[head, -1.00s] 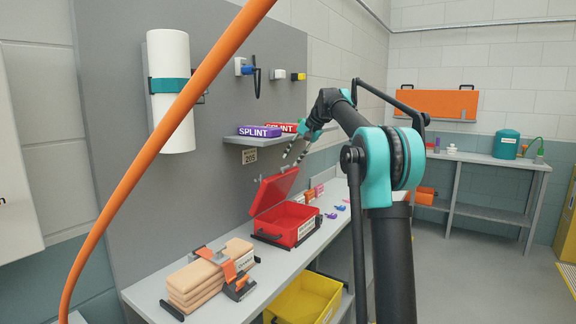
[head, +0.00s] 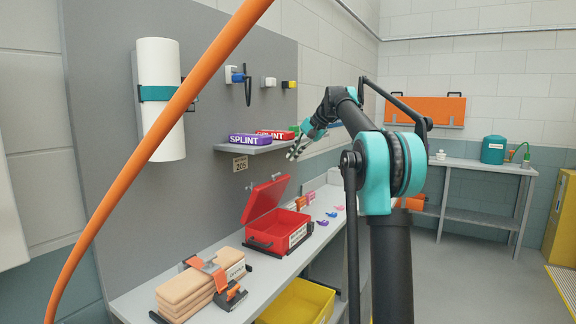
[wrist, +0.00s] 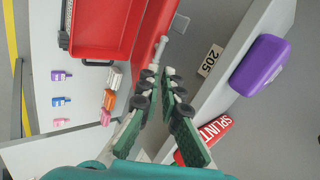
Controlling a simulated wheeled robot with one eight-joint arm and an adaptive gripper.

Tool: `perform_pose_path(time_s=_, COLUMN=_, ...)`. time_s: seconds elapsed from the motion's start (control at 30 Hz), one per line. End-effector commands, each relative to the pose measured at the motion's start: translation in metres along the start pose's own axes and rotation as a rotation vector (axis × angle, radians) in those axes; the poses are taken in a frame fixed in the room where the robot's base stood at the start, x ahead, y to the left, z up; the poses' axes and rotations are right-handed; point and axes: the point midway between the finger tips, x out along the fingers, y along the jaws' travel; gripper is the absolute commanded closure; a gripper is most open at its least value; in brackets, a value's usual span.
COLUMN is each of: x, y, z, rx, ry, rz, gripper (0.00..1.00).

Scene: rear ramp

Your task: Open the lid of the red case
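The red case (head: 262,242) sits on the grey workbench against the wall panel. Its red lid (head: 266,200) stands raised and tilted, hinged up from the tray, so the inside shows. In the wrist view the red case (wrist: 103,28) fills the top left, with the lid seen nearly edge-on beside the fingertips. My gripper (head: 294,154) is above the lid's upper edge, beside the shelf, apparently apart from the lid. In the wrist view my gripper (wrist: 160,74) has a narrow gap between its fingertips and holds nothing I can see.
Folded tan blankets (head: 190,290) lie on the bench in front of the case. A yellow bin (head: 300,305) is below. An orange hose crosses the view.

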Motion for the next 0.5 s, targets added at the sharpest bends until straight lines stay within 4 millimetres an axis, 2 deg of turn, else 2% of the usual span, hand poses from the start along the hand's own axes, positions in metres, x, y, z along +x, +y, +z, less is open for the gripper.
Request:
perform_pose_path(time_s=0.23, x=0.015, y=0.053, z=-0.005, rx=0.088, ry=0.001, rz=-0.323, gripper=1.00)
perform_pose_path(time_s=0.5, x=0.001, y=0.105, z=0.014, rx=0.138, ry=0.057, rz=-0.646, gripper=1.00)
